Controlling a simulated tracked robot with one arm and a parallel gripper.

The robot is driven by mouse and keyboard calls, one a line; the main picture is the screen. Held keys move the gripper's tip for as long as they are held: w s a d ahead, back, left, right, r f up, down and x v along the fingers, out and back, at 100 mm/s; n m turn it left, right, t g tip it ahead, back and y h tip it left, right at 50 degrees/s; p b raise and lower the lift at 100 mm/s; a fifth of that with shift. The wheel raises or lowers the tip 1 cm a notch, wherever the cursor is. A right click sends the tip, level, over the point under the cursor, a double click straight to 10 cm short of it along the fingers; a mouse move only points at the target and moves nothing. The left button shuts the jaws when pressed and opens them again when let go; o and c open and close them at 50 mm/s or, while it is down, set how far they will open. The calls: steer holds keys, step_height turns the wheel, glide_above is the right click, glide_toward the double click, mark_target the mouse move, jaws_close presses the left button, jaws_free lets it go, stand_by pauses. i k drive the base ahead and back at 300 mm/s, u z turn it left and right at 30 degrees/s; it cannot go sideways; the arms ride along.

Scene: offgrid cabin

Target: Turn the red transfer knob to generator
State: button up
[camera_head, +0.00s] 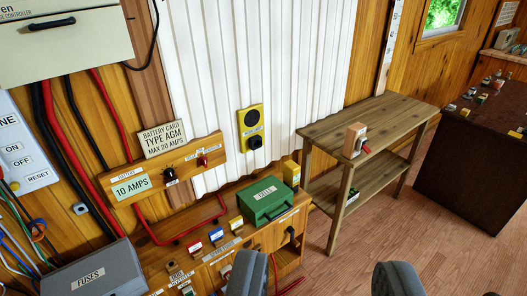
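Two red controls are in view, and I cannot tell which one is the transfer knob. A red-handled control (366,150) sits on a small wooden block (352,139) on top of the wooden table (385,113). A small red switch (202,161) is on the wooden battery panel at the left, beside a black knob (169,174). No label reading generator is legible. My gripper (320,278) shows at the bottom edge, its two dark fingers wide apart. It is open with nothing between the fingers, apart from both red controls.
A green box (264,203) stands on a low wooden cabinet (263,239). A grey fuse box (95,272) is at bottom left. A yellow outlet plate (250,130) is on the white wall. A dark bench (470,160) stands at right. The wooden floor (400,235) is clear.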

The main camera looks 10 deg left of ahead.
mark_target(203, 160)
steer(key=z, duration=0.2)
steer(key=i, duration=1.05)
steer(key=u, duration=0.55)
steer(key=i, duration=0.5)
steer(key=u, duration=0.45)
